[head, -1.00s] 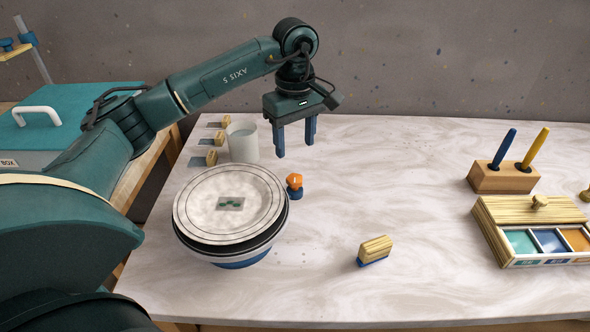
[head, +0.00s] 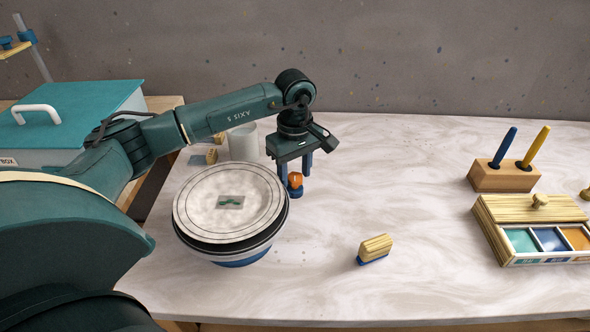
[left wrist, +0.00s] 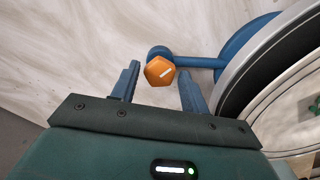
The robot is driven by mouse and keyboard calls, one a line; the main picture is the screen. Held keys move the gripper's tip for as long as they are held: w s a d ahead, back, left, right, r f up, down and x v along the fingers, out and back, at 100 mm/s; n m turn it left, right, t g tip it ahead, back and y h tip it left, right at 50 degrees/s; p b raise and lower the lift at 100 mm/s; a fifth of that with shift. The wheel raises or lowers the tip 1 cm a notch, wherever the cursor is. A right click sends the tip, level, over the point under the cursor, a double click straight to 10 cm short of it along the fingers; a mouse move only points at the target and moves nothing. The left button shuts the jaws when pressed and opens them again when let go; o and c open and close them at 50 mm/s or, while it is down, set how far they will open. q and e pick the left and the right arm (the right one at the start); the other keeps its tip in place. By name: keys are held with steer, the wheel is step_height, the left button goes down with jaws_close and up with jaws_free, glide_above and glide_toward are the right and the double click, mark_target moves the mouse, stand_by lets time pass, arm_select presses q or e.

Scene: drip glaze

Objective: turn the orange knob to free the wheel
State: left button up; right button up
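The orange knob (head: 296,180) stands on a small blue base just right of the round wheel (head: 190,205). In the left wrist view the knob (left wrist: 159,71) is a faceted orange cap with a white mark, joined to the wheel (left wrist: 250,62) by a blue arm. The wheel is a pale disc with a dark rim, with a small green-patterned patch on top. My left gripper (head: 294,174) points down at the knob with its fingers apart. In the left wrist view the fingers (left wrist: 158,88) stand either side of the knob with gaps showing. My right gripper is not in view.
A white cup (head: 242,142) stands behind the wheel, beside small wooden blocks (head: 212,156). A wood-and-blue brush-like block (head: 375,249) lies front right. A pen holder (head: 503,178) and a paint box (head: 535,232) are at the right.

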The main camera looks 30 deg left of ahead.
arm_select(q)
steer(key=c, duration=0.7)
steer(key=shift+n, duration=0.3)
steer(key=n, duration=1.2)
steer(key=shift+n, duration=0.3)
steer(key=shift+n+p, duration=0.4)
steer(key=shift+n, duration=1.9)
